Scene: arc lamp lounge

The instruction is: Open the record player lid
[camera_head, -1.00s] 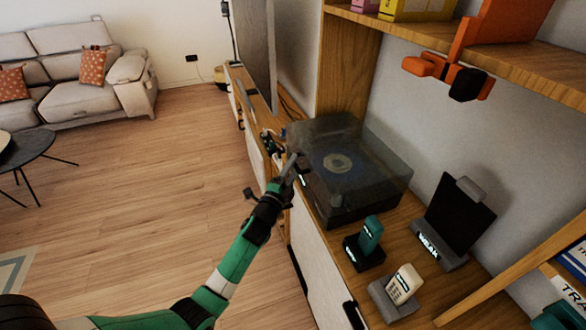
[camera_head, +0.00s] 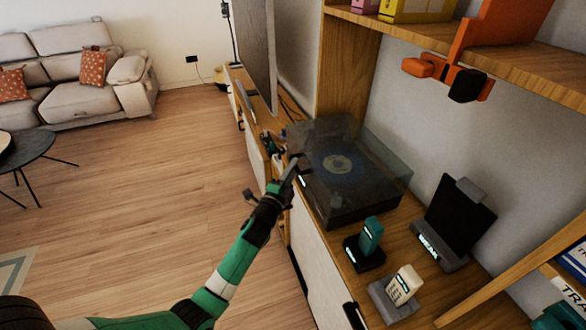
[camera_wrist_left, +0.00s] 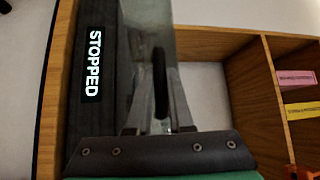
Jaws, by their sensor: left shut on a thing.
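The record player (camera_head: 345,212) is a dark box on the wooden sideboard. Its smoky see-through lid (camera_head: 385,160) lies low over the deck, and a disc with a pale centre shows through it. I cannot tell whether there is a narrow gap under the lid. My left gripper (camera_head: 293,168) is at the player's front left edge, shut on the lid's edge. In the left wrist view, the fingers (camera_wrist_left: 160,100) have a dark strip between them, beside the player's dark front panel with its STOPPED display (camera_wrist_left: 92,65). My right gripper is not in view.
A teal handset (camera_head: 371,235), a pale handset (camera_head: 403,284) and a dark tablet on a stand (camera_head: 455,222) stand right of the player. A shelf (camera_head: 450,40) with an orange and black holder overhangs at upper right. The floor left of the sideboard is clear.

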